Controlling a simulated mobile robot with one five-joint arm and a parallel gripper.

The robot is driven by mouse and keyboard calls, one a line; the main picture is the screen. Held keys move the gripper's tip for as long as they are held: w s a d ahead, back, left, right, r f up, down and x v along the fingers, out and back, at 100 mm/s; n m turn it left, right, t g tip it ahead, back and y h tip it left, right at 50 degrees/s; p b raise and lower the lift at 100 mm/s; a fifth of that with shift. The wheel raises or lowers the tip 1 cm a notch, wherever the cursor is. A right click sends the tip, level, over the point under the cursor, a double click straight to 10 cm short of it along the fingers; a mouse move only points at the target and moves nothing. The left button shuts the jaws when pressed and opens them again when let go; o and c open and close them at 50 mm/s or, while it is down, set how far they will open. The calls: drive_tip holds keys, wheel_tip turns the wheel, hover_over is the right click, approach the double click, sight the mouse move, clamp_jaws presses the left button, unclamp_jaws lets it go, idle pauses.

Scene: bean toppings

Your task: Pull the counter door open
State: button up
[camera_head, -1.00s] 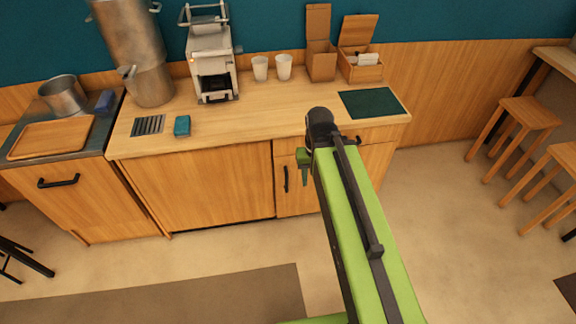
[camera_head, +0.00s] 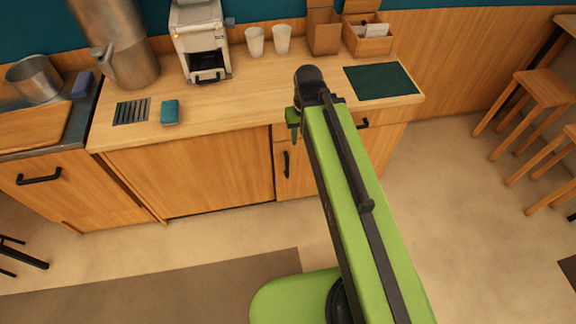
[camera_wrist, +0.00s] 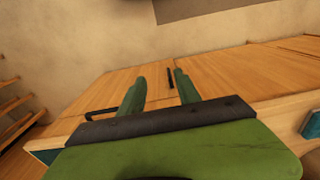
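The counter door (camera_head: 297,182) is a wood panel under the right part of the counter and looks closed. Its dark vertical handle (camera_head: 286,164) is near its left edge. My arm hides part of the door. My gripper (camera_head: 293,133) points down in front of the counter, above the handle in the picture. In the wrist view my two green fingers (camera_wrist: 160,75) are spread apart with nothing held. The handle (camera_wrist: 169,78) shows between the fingertips there, apart from them, at a distance I cannot tell.
A drawer handle (camera_head: 362,124) sits right of my arm, and shows near the left finger in the wrist view (camera_wrist: 100,113). Cups (camera_head: 255,42), a coffee machine (camera_head: 202,45) and a blue sponge (camera_head: 170,112) are on the counter. Stools (camera_head: 540,90) stand right. The floor in front is clear.

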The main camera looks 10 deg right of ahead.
drive_tip(key=w+f+n+t+b, duration=0.1)
drive_tip(key=w+f+b, duration=0.4)
drive_tip(key=f+b, duration=0.6)
drive_tip(key=w+f+n+t+b, duration=0.1)
drive_tip(key=w+f+t+b, duration=0.2)
drive_tip(key=f+b, duration=0.9)
drive_tip(key=w+f, duration=0.1)
drive_tip(key=w, duration=0.1)
drive_tip(key=shift+w+a+y, duration=0.3)
drive_tip(key=shift+y, duration=0.1)
